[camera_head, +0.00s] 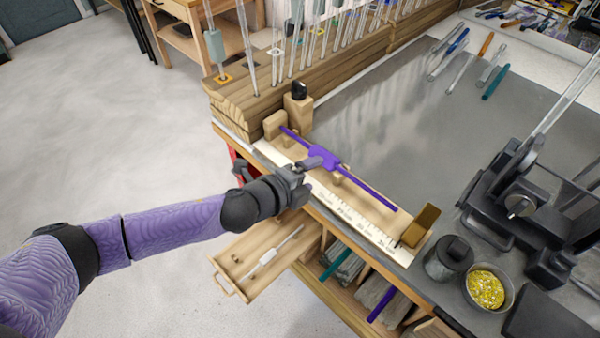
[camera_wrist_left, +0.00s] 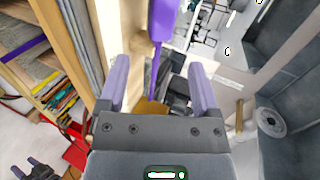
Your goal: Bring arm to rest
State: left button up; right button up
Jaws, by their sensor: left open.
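My left arm comes in from the left in the head view. Its gripper (camera_head: 312,165) is at the near side of a thin purple rod (camera_head: 370,194) with a wider purple middle piece (camera_head: 325,158). The rod lies along a wooden measuring jig with a ruler strip (camera_head: 352,222). In the left wrist view the fingers of my left gripper (camera_wrist_left: 160,82) stand apart, and the purple piece (camera_wrist_left: 164,20) shows ahead of them. Whether a finger touches it I cannot tell. My right gripper is not in view.
A wooden rack (camera_head: 300,75) of upright glass rods stands at the back. An open drawer (camera_head: 255,265) sticks out below the bench edge. A dark machine (camera_head: 520,190), a black cup (camera_head: 449,259) and a bowl of yellow bits (camera_head: 486,288) stand at right. The grey bench middle is clear.

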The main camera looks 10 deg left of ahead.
pick_arm(q)
jog(key=s+a+f+n+g+y, duration=0.1)
jog(key=s+a+n+g+y, duration=0.35)
jog(key=s+n, duration=0.65)
jog(key=s+a+f+n+g+y, duration=0.1)
jog(key=s+a+n+g+y, duration=0.3)
jog(key=s+n, duration=0.75)
jog(key=s+a+f+b, duration=0.15)
jog(key=f+b, duration=0.35)
jog(key=f, duration=1.1)
jog(key=s+a+f+b, duration=0.1)
jog(key=s+f+b, duration=0.3)
jog(key=f, duration=1.2)
jog(key=s+a+f+g+b, duration=0.2)
jog(key=s+f+b, duration=0.4)
jog(key=s+f, duration=0.5)
notch_tip(320, 180, down, 2)
jog(key=shift+a+f, duration=0.2)
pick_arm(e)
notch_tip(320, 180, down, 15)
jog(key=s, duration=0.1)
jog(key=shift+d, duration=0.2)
